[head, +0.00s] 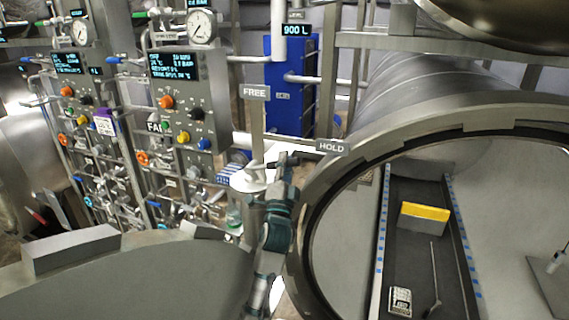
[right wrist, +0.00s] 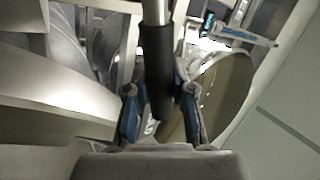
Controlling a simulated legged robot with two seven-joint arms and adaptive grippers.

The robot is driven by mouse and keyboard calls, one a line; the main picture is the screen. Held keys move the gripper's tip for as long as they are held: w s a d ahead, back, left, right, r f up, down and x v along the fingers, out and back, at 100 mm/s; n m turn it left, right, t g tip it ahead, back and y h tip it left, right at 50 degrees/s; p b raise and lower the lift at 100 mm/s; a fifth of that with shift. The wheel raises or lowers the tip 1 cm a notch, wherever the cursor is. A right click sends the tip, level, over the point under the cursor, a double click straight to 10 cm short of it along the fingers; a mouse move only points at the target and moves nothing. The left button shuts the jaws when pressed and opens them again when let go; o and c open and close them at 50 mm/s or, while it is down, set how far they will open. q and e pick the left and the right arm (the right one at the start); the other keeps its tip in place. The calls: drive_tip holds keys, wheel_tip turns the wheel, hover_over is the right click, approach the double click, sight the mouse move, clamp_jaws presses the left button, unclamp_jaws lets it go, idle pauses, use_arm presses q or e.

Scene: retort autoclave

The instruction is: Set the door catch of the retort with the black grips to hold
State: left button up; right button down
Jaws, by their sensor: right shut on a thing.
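The retort's round mouth ring (head: 318,190) stands open at the right in the head view. A HOLD plate (head: 332,147) sits at its rim, and a FREE plate (head: 254,92) is higher and to the left on a thin post. My right gripper (head: 284,170) is between these plates, below FREE and just left of HOLD. In the right wrist view, a black grip (right wrist: 157,70) on a bright metal rod runs between the two blue-sided fingers of my right gripper (right wrist: 160,108), which is shut on it. The catch's pivot is not clear. My left gripper is out of view.
Inside the retort is a dark tray track with a yellow-topped block (head: 424,216). A grey control panel (head: 188,95) with knobs and gauges stands at the left. The large grey door (head: 130,280) fills the lower left. A blue cabinet (head: 284,95) stands behind.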

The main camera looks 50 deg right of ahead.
drive_tip(key=shift+d+f, duration=0.1)
drive_tip(key=shift+f, duration=0.5)
drive_tip(key=c, duration=1.1)
unclamp_jaws()
drive_tip(key=shift+o, duration=0.7)
drive_tip(key=shift+s+r, duration=0.2)
drive_tip(key=shift+s, duration=0.05)
drive_tip(key=shift+a+r, duration=0.2)
drive_tip(key=shift+a, duration=0.1)
drive_tip(key=shift+a+f, duration=0.25)
drive_tip(key=v, duration=0.7)
